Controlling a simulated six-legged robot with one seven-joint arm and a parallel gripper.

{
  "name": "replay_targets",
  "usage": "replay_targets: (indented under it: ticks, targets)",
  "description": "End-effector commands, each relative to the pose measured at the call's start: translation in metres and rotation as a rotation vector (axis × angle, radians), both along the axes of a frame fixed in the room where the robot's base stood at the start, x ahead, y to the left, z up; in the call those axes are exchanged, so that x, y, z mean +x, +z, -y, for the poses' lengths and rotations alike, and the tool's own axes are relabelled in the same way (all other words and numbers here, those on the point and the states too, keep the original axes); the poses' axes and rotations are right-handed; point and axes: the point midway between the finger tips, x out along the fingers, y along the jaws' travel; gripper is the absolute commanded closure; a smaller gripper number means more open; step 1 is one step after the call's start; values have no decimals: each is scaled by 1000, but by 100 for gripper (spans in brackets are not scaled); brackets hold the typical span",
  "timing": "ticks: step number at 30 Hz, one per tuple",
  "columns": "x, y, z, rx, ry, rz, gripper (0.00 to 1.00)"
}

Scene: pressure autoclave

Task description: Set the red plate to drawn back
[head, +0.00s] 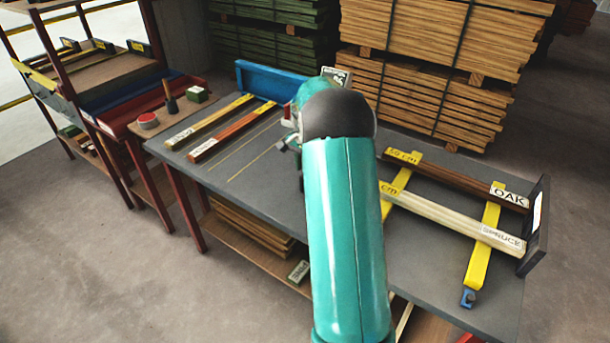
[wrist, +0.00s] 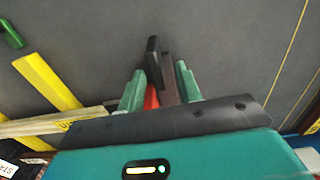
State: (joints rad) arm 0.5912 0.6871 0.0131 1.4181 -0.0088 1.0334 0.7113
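In the wrist view, my gripper (wrist: 160,68) has its two green fingers apart. A small red piece (wrist: 151,98), which seems to be the red plate, shows between them near the left finger, mostly hidden by the gripper's body. A black upright piece (wrist: 154,62) and a dark brown strip (wrist: 171,75) stand beside it between the fingers. I cannot tell whether either finger touches them. In the head view my arm covers the middle of the table, and neither the red plate nor the fingertips can be made out.
The grey table (head: 420,275) carries an oak bar (head: 455,184) and a spruce bar (head: 450,218) across yellow strips (head: 480,258) at right. Timber stacks (head: 430,60) stand behind.

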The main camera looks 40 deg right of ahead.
Motion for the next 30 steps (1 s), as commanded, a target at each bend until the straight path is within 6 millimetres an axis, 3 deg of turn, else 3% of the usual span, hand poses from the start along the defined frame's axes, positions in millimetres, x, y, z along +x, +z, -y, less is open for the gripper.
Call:
replay_targets:
  ticks: [6, 12, 17, 30]
  targets:
    - [0, 51, 0, -3, -1, 4, 65]
    - [0, 82, 0, -1, -1, 3, 65]
    - [0, 91, 0, 0, -1, 2, 65]
    - [-1, 92, 0, 0, -1, 1, 65]
